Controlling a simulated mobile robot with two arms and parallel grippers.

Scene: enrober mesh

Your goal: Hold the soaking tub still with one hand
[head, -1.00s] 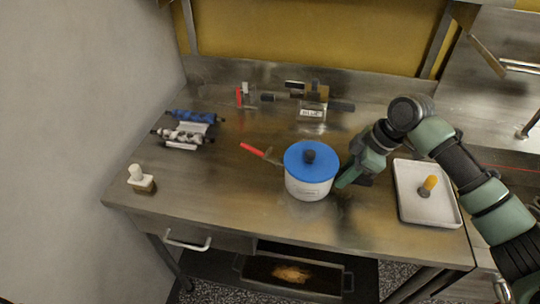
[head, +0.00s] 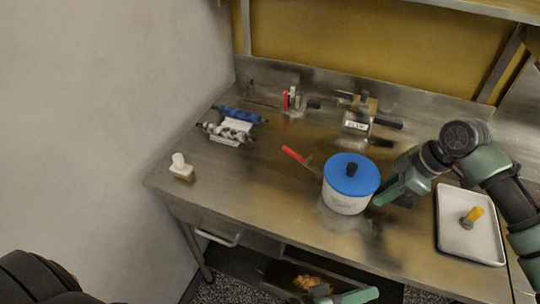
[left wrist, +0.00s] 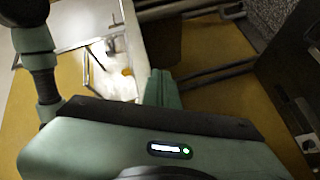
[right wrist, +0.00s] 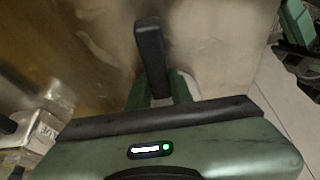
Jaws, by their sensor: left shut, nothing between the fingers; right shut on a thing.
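The soaking tub appears to be the round white tub (head: 346,203) with a blue lid (head: 345,178) and black knob, upright on the steel worktop. My right gripper (head: 382,199) is low at the tub's right side; whether it touches the tub is unclear. It is shut on a black bar-like handle (right wrist: 150,50), which sticks out past the fingers in the right wrist view. The tub cannot be made out in either wrist view. My left gripper (head: 345,298) is shut and empty, low in front of the worktop; its green finger shows in the left wrist view (left wrist: 161,90).
A white tray (head: 451,238) holding a yellow-handled tool (head: 472,217) lies to the right. A red-handled tool (head: 294,155) lies left of the tub. A labelled block (head: 357,123) stands behind. Rollers (head: 228,132) and a white-topped stamp (head: 181,168) are left. The front-left worktop is clear.

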